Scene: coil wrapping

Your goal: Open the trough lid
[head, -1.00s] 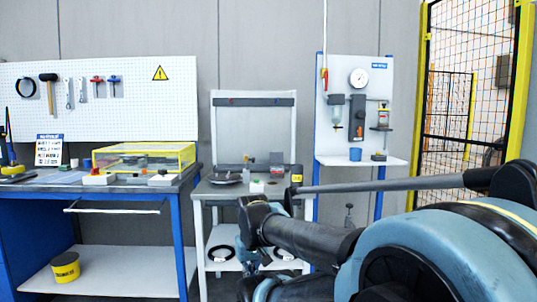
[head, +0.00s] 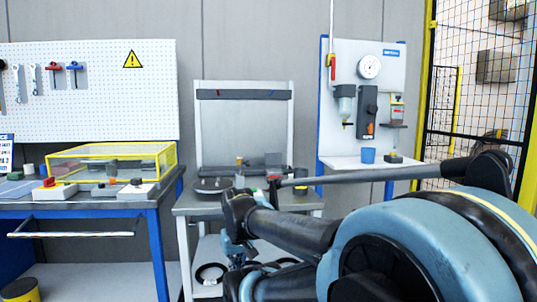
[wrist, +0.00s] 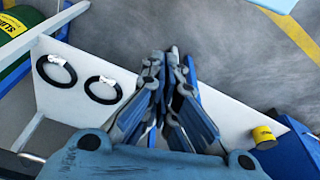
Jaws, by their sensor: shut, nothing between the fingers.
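A clear box with a yellow frame (head: 112,160) stands on the left bench in the head view. Its top looks closed, and small items show through it. I cannot tell for certain that this is the trough lid. My gripper (wrist: 165,58) shows in the wrist view with its fingers drawn together and nothing between them. It hangs over floor beside a white shelf, apart from the box. In the head view my own arm covers most of it.
The left bench has a front bar (head: 75,234) and switch boxes (head: 137,190) before the clear box. A middle table (head: 190,205) carries small tools. Black rings (wrist: 56,69) and a yellow tub (wrist: 263,137) lie on shelves. A mesh fence (head: 470,100) stands right.

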